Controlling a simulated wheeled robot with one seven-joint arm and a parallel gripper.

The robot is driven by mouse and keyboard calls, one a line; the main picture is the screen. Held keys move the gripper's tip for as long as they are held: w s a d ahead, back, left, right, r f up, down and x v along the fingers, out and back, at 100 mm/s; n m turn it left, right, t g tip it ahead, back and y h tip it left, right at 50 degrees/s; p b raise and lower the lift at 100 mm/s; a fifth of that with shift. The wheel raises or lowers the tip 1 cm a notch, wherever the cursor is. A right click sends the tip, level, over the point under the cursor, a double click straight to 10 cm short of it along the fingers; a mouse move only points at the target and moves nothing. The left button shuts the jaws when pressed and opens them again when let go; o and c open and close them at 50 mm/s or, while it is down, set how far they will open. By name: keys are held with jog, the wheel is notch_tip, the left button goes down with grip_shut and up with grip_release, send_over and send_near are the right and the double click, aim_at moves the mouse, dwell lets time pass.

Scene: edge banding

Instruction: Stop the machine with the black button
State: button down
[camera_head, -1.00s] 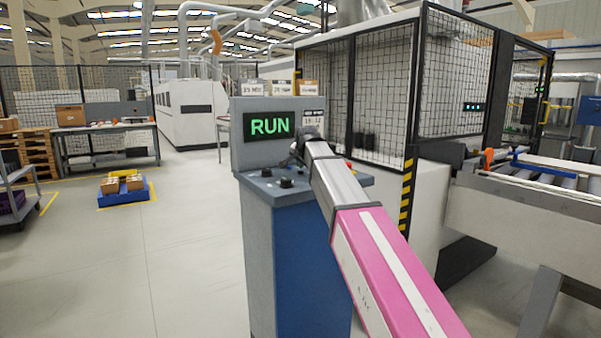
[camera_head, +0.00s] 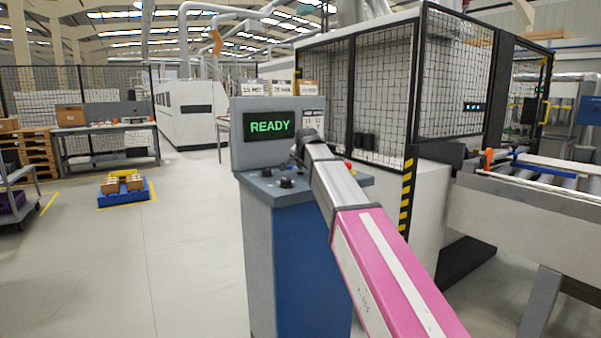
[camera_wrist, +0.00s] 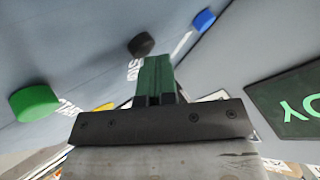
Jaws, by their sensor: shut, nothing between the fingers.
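The black button (camera_wrist: 141,45) sits on the blue-grey console top in the wrist view, with a partly covered white label beside it. My gripper (camera_wrist: 156,62) is shut and empty, its green fingertips right next to the black button. I cannot tell whether they touch it. In the head view the console (camera_head: 292,265) has a display (camera_head: 269,125) reading READY in green. A dark knob (camera_head: 287,183) shows on the console top, while my arm hides part of the panel and my fingertips.
A green button (camera_wrist: 35,103) and a blue button (camera_wrist: 204,19) flank the black one in the wrist view. A red button (camera_head: 348,166) shows beyond my arm. The caged machine (camera_head: 380,95) stands behind the console. Open floor (camera_head: 185,260) lies to the left.

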jog(key=shift+r, duration=0.9)
jog(key=shift+r, duration=2.5)
